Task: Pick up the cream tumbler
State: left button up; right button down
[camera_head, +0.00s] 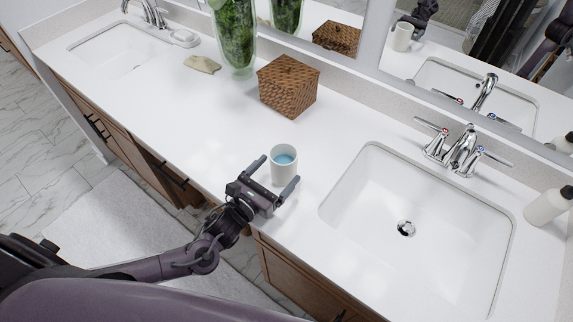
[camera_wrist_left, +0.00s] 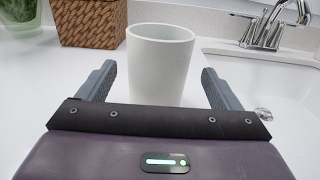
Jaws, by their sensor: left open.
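The cream tumbler (camera_head: 284,174) stands upright on the white counter, left of the near sink, with a blue inside showing from above. My left gripper (camera_head: 272,174) is open, its two fingers spread on either side of the tumbler's near part. In the left wrist view the tumbler (camera_wrist_left: 159,65) stands between and just beyond the open fingers (camera_wrist_left: 158,80), with gaps on both sides. My right gripper does not show directly.
A woven brown box (camera_head: 288,88) and a green-filled glass vase (camera_head: 234,38) stand behind the tumbler. The near sink (camera_head: 400,240) and its faucet (camera_head: 461,150) lie to the right. A white bottle (camera_head: 547,205) is at the far right. The counter (camera_head: 180,110) left of the tumbler is clear.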

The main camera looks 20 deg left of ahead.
aim_at(291, 153)
pick_arm(q)
jog(key=shift+w+d+r+p, duration=0.15)
jog(key=shift+w+r+p, duration=0.15)
jog(key=shift+w, duration=0.2)
jog(key=shift+w+d+r+p, duration=0.15)
jog(key=shift+w+p, duration=0.2)
jog(key=shift+w, duration=0.15)
jog(key=x, duration=0.2)
jog(key=shift+w+f+p, duration=0.1)
jog(key=shift+w+p, duration=0.25)
jog(key=shift+p, duration=0.05)
jog(key=shift+w+d+f, duration=0.1)
jog(key=shift+w+d, duration=0.1)
jog(key=shift+w, duration=0.25)
jog(key=c, duration=1.2)
jog(key=shift+c, duration=1.1)
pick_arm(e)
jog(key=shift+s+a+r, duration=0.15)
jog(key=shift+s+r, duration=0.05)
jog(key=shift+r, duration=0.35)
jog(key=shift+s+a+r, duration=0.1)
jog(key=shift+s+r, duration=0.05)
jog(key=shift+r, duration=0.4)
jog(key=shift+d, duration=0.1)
